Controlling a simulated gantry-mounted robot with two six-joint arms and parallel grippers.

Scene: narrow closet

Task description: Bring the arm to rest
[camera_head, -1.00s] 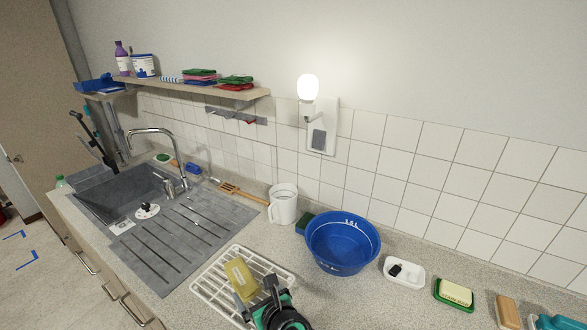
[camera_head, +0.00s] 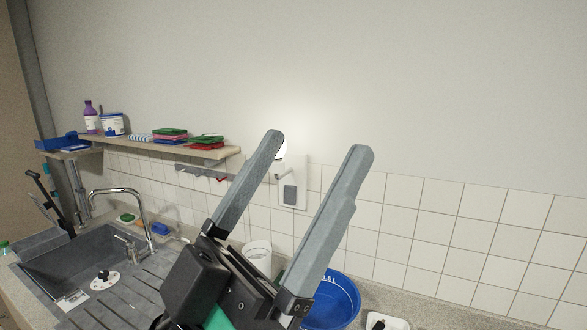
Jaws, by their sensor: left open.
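My left gripper (camera_head: 317,146) is raised close to the camera, in the middle of the head view. Its two long grey fingers point up and are spread wide apart. The gripper hides part of the counter, the white mug and the blue bowl. My right gripper does not show.
A white mug (camera_head: 257,257), a blue bowl (camera_head: 338,300) and a white dish (camera_head: 387,322) stand on the counter.

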